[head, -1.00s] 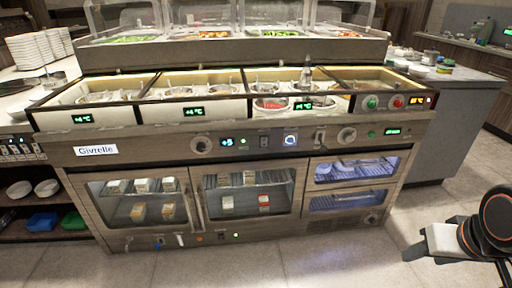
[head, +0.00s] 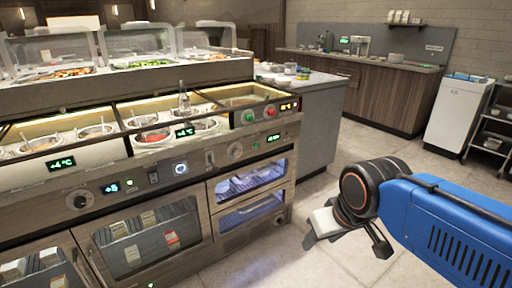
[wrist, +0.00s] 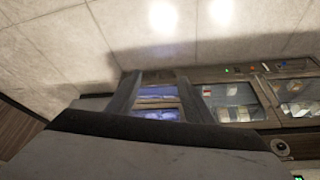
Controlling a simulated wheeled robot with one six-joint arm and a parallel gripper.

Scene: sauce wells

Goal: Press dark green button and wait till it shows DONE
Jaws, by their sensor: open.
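A round green button (head: 248,117) sits beside a red button (head: 270,110) on the control panel at the right end of the sauce-well counter (head: 150,165). My gripper (head: 345,242) is open and empty, right of the counter and well below and apart from the buttons. In the wrist view its two fingers (wrist: 158,100) are spread, with the counter front beyond.
Glass-door cabinets (head: 140,240) and lit blue drawers (head: 250,180) are below the panel. A grey side counter (head: 315,110) stands behind it on the right. A white cabinet (head: 457,115) is farther back. The floor (head: 330,165) between is open.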

